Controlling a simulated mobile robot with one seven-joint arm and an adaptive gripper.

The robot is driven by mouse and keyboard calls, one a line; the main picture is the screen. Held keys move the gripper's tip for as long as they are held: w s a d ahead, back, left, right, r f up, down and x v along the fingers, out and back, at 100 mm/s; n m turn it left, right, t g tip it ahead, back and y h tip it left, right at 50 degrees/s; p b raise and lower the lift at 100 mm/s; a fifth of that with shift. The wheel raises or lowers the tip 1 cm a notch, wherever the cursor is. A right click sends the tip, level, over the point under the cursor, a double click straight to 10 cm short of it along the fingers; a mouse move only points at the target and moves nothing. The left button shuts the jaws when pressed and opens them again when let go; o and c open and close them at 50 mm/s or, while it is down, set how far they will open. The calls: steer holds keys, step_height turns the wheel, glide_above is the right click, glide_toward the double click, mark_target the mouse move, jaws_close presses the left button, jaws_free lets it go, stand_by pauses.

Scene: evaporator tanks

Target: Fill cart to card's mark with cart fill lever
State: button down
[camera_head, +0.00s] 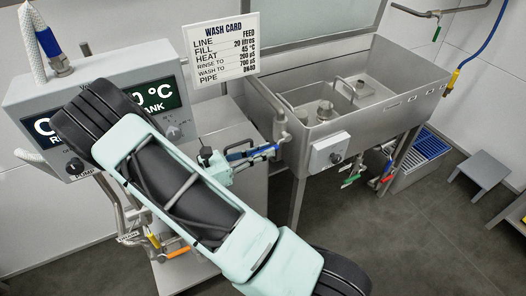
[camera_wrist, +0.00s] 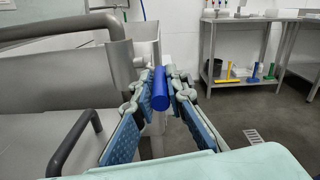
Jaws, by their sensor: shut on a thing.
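The white wash card (camera_head: 223,48) stands behind the console and reads "FILL 20 litres", with feed line, 45 °C and DN40. My gripper (camera_head: 240,162) is beside the left end of the steel sink unit, shut on a blue lever (camera_head: 264,152). In the wrist view the blue lever (camera_wrist: 160,88) sits between the blue pads of my gripper (camera_wrist: 161,95).
A grey console (camera_head: 100,92) with partly hidden displays stands at left, with orange-handled pipework (camera_head: 178,252) below. The steel sink unit (camera_head: 345,130) has a control box (camera_head: 330,152) in front. A grey step stool (camera_head: 482,172) stands right; floor in front is clear.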

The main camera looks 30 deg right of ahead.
steer(key=r+y+p, duration=0.1)
steer(key=p, duration=0.2)
steer(key=shift+r, duration=0.35)
steer(key=shift+d+r+y+p, duration=0.15)
steer(key=shift+r+y+p, duration=0.3)
steer(key=shift+y+p, duration=0.4)
steer(key=p, duration=0.1)
steer(key=r+y+p, duration=0.1)
steer(key=p, duration=0.1)
steer(key=shift+d+r+y, duration=0.15)
steer(key=shift+d+y, duration=0.05)
steer(key=shift+y, duration=0.05)
steer(key=shift+d+r+y+p, duration=0.15)
steer(key=shift+y+p, duration=0.45)
steer(key=shift+p, duration=0.3)
steer(key=c, duration=1.9)
jaws_free()
steer(key=shift+c, duration=0.2)
steer(key=v, duration=1.2)
